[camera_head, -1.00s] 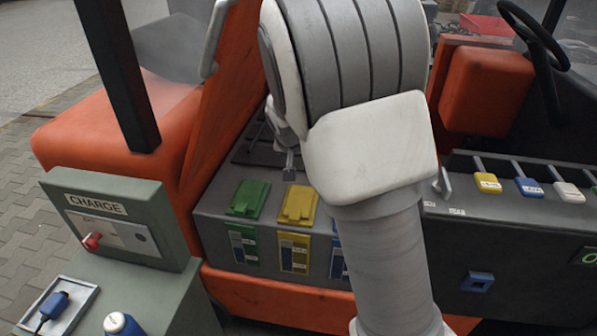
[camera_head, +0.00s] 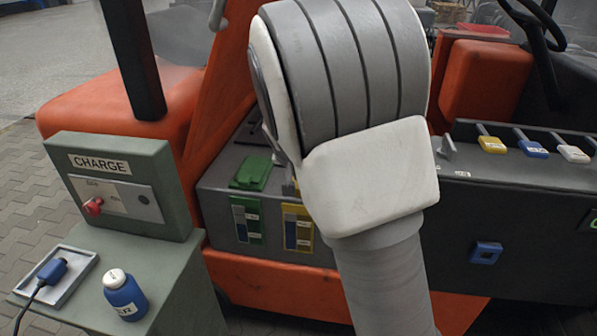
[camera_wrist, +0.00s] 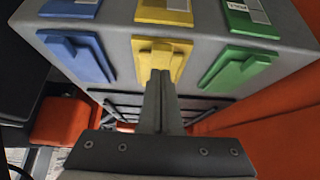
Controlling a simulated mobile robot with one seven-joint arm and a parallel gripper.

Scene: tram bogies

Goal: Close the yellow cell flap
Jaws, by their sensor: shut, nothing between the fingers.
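The yellow cell flap (camera_wrist: 178,62) is on top of the grey battery box, between a blue flap (camera_wrist: 84,57) and a green flap (camera_wrist: 240,66) in the wrist view. It appears to lie flat on the box top like its neighbours; I cannot tell if it is fully down. My gripper (camera_wrist: 161,73) is shut and empty, its fingertips at the near end of the yellow flap's raised rib. I cannot tell if they touch it. In the head view my arm hides the gripper and nearly all of the yellow flap; the green flap (camera_head: 251,172) shows.
Yellow (camera_head: 298,229) and green (camera_head: 246,219) front panels are on the box (camera_head: 215,196). A CHARGE panel (camera_head: 120,185), a plug (camera_head: 52,271) in a tray and a blue bottle (camera_head: 125,296) are at left. A grey console (camera_head: 520,215) with coloured levers is at right.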

